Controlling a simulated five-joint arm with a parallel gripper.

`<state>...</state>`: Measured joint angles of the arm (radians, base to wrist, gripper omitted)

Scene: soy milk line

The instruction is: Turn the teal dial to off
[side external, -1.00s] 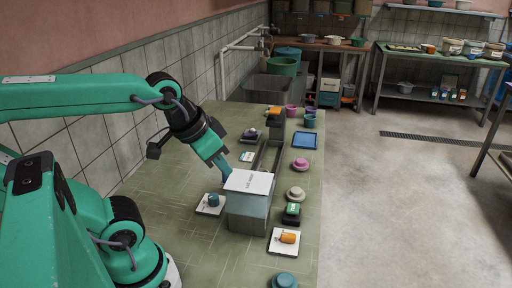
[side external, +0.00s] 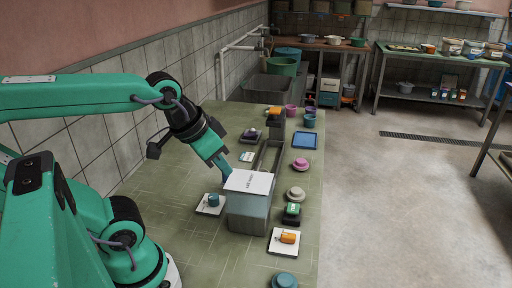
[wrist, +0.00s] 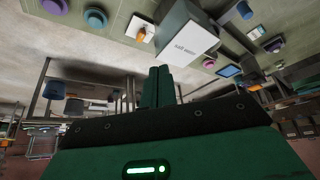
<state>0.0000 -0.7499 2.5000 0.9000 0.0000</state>
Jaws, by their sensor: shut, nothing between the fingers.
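A teal dial (side external: 213,200) stands on a white square plate left of a grey box with a white printed top. My gripper (side external: 226,172) is shut and empty, pointing down beyond the dial, close to the box's far left corner. It is apart from the dial. I cannot tell whether its tips touch the box. In the wrist view its fingers (wrist: 160,80) are together, below the box top.
The grey box (side external: 250,208) stands just right of the dial. An orange knob (side external: 288,237) on a white plate, a green-and-black device (side external: 292,213) and a teal round knob (side external: 285,280) line the right side. A dark trough (side external: 268,157) runs behind the box. The left counter is clear.

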